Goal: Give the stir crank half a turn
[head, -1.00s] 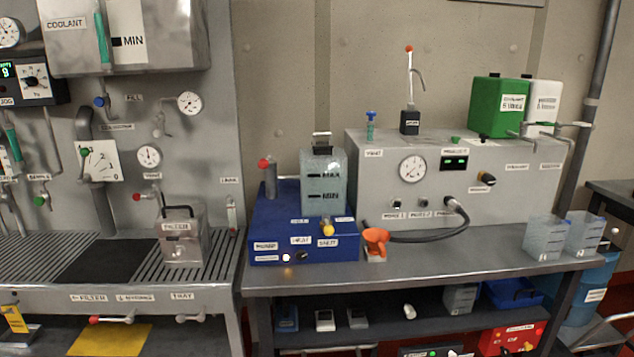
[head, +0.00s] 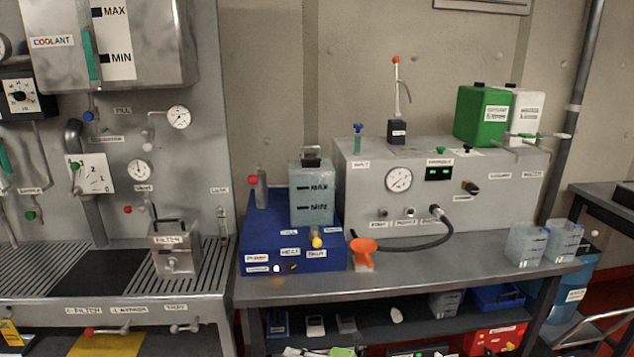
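No part is clearly legible as the stir crank. The blue unit (head: 255,235) on the bench has several small labels, most too blurred to read with certainty. A red knob (head: 253,180) sticks out beside a grey upright cylinder (head: 262,190) at its back left. A clear tank (head: 312,205) marked MAX and MIN stands on the unit. A yellow knob (head: 317,242) is below the tank, and small controls (head: 292,267) are on the unit's front. Neither of my grippers is in view.
Behind is a grey console (head: 365,205) with a gauge and black hose (head: 415,243). Clear containers (head: 526,246) stand at the bench's right end. A filter box (head: 176,252) sits on the left grating. The bench front is mostly clear.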

